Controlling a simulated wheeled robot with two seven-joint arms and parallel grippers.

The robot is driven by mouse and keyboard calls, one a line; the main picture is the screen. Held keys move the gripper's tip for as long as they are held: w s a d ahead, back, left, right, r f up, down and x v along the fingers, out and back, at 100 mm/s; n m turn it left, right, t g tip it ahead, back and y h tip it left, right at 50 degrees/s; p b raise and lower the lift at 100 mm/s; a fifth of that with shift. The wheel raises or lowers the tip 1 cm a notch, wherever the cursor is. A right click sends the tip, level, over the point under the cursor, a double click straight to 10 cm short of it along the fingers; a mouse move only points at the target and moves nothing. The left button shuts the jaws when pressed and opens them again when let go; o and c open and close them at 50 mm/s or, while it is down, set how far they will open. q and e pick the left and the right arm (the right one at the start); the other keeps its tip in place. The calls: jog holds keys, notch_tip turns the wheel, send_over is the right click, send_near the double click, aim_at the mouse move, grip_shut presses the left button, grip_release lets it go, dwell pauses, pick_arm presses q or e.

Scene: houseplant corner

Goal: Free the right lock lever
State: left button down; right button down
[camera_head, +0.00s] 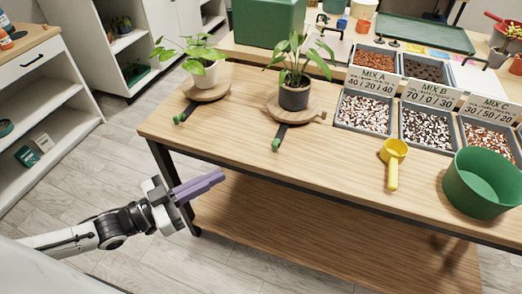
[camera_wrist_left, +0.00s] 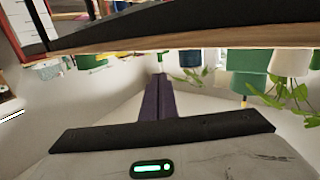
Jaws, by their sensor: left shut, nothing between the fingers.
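The right lock lever (camera_head: 280,137) is a dark bar with a green tip. It sticks out toward the table's front from under the right round wooden turntable (camera_head: 273,110), which carries a plant in a dark pot (camera_head: 294,93). The left lock lever (camera_head: 186,112) looks alike and lies at the left wooden turntable (camera_head: 220,91), under a plant in a white pot (camera_head: 205,73). My left gripper (camera_head: 221,177), with purple fingers, is shut and empty, in front of the table edge and left of and nearer than the right lever. Its fingers show in the left wrist view (camera_wrist_left: 159,82). My right gripper is not in view.
A yellow scoop (camera_head: 394,160) and a green bowl (camera_head: 484,182) are at the table's front right. Labelled mix bins (camera_head: 364,112) stand behind them. A lower wooden shelf (camera_head: 320,235) runs under the tabletop. Bare tabletop lies between the levers and front edge.

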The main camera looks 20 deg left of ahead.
aim_at(273, 148)
pick_arm(q)
jog(key=shift+w+d, duration=0.1)
jog(key=x, duration=1.3)
jog(key=shift+w+d, duration=0.25)
jog(key=shift+w, duration=0.05)
jog(key=shift+d, duration=0.1)
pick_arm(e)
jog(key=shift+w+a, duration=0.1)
pick_arm(q)
jog(key=shift+s+d+n, duration=0.1)
jog(key=shift+d+n, duration=0.05)
jog(key=shift+n, duration=0.15)
jog(key=shift+t+y, duration=0.3)
jog(key=shift+y, duration=0.2)
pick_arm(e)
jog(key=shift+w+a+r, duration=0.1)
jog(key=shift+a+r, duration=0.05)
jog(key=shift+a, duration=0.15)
